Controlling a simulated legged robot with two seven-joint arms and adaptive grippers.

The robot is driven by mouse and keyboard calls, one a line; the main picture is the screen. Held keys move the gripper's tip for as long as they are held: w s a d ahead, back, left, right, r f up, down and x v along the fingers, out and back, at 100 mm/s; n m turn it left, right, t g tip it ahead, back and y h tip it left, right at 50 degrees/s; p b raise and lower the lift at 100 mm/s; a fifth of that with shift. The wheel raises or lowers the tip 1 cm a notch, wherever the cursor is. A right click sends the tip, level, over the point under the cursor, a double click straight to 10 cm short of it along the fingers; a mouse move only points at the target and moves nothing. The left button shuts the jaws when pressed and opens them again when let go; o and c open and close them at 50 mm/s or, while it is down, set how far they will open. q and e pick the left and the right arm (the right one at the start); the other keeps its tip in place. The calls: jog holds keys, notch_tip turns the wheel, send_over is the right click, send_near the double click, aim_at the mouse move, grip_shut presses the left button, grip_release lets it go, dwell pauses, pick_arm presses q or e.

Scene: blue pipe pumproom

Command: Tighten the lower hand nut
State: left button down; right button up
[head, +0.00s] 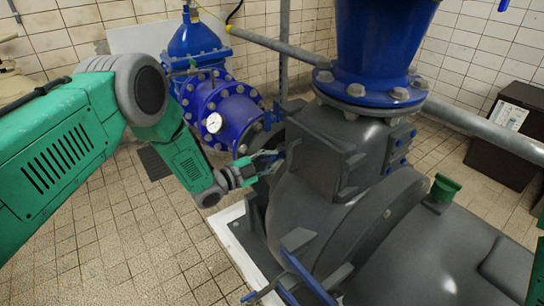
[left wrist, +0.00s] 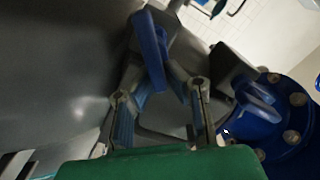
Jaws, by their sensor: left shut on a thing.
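My left gripper (head: 268,160) reaches the left side of the grey pump housing in the head view. In the left wrist view my left gripper (left wrist: 161,73) has its fingertips closed on a blue wing-shaped hand nut (left wrist: 149,42). The nut stands tilted between the tips, in front of the grey housing. A second blue hand nut (left wrist: 256,98) shows to the right, apart from the fingers. In the head view the held nut is mostly hidden by the fingers. My right gripper is not seen.
The grey pump housing (head: 320,160) carries a large blue pipe (head: 378,40) on top. A blue flanged pipe with a white gauge (head: 214,123) stands behind my left gripper. A blue lever (head: 306,275) lies low in front. Tiled floor (head: 110,240) is clear at left.

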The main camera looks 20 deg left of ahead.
pick_arm(q)
jog(key=m, duration=0.2)
jog(key=f+m, duration=0.1)
jog(key=shift+s+d+f+m, duration=0.1)
jog(key=shift+s+d+m, duration=0.05)
jog(key=shift+s+m, duration=0.2)
jog(key=shift+s+d+f+m+b, duration=0.1)
jog(key=shift+f+m+b, duration=0.15)
jog(key=shift+m, duration=0.85)
jog(key=shift+f+m+b, duration=0.1)
jog(key=shift+f+m, duration=0.25)
jog(key=shift+m, duration=0.7)
jog(key=shift+f, duration=0.1)
jog(key=c, duration=1.7)
grip_release()
jog(key=shift+o, duration=0.5)
jog(key=shift+r, duration=0.2)
jog(key=v, duration=1.2)
